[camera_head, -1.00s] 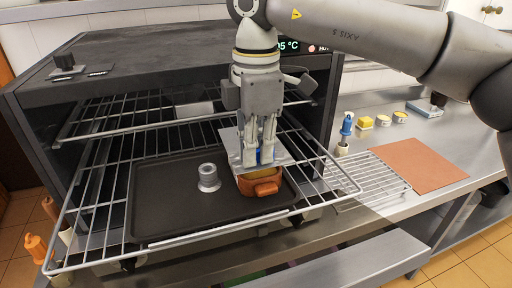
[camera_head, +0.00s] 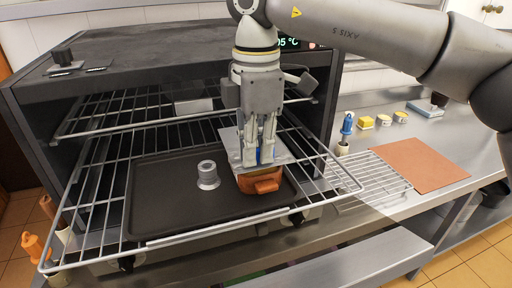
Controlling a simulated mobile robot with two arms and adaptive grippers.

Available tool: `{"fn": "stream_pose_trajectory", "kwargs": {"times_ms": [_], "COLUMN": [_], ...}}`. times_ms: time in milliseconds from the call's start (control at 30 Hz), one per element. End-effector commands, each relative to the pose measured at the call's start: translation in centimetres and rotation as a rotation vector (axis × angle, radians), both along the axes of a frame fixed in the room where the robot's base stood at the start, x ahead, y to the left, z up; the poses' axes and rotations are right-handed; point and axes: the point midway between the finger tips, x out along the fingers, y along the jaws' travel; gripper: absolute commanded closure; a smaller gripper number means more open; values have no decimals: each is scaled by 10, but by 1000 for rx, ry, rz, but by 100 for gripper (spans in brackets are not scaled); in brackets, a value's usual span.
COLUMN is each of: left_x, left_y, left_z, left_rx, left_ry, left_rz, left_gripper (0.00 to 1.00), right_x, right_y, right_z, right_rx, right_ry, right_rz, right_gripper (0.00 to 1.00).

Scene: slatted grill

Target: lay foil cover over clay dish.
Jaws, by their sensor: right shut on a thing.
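The clay dish (camera_head: 262,184) is orange-brown and sits on the right part of the dark tray on the pulled-out rack. The foil cover (camera_head: 228,141) is a flat silver sheet over the top of the dish; whether it touches the rim all round I cannot tell. My right gripper (camera_head: 258,160) comes down from above and is shut on the foil cover, by a small blue part between its fingertips. The fingers hide the middle of the sheet. My left gripper is not in view.
A small grey metal piece (camera_head: 208,175) stands on the dark tray (camera_head: 165,205) left of the dish. The wire rack (camera_head: 90,222) sticks out of the open oven (camera_head: 40,110). A cooling grid (camera_head: 375,178) and a brown mat (camera_head: 420,167) lie on the counter at right.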

Motion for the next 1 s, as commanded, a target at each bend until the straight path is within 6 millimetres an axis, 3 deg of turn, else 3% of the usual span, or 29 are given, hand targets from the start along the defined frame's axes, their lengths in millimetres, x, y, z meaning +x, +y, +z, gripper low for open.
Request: {"fn": "stream_pose_trajectory", "kwargs": {"times_ms": [1000], "left_x": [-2], "left_y": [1], "left_z": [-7], "left_rx": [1], "left_ry": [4], "left_rz": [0], "left_gripper": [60], "right_x": [0], "right_y": [0], "right_z": [-3], "right_rx": [0], "right_ry": [0], "right_rz": [0], "right_gripper": [100]}}
